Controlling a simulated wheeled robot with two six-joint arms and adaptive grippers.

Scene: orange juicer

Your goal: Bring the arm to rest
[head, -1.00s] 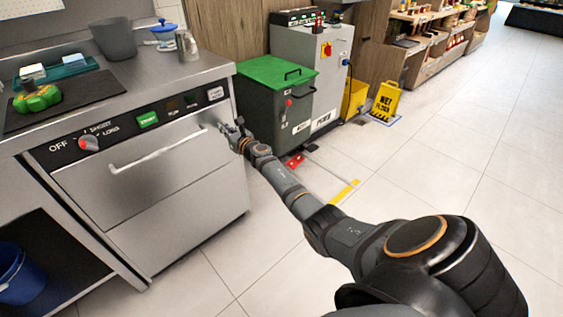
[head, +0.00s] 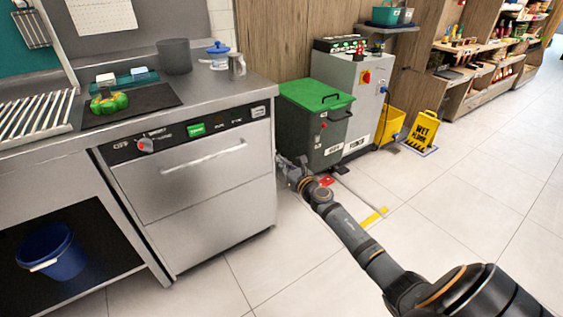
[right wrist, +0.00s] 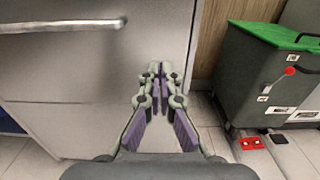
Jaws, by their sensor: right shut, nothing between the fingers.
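My right arm reaches in from the lower right of the head view. Its gripper (head: 287,168) is just off the right front edge of the steel dishwasher (head: 200,200), near the green bin. In the right wrist view the fingers (right wrist: 157,72) are shut with nothing between them, in front of the dishwasher's side edge. I cannot tell whether the fingertips touch the dishwasher. My left gripper is not in view.
The green-lidded bin (head: 318,125) and a grey machine (head: 350,90) stand right of the dishwasher. A yellow wet-floor sign (head: 424,130) stands farther right. A blue bucket (head: 52,252) sits under the left counter. The tiled floor in front is clear.

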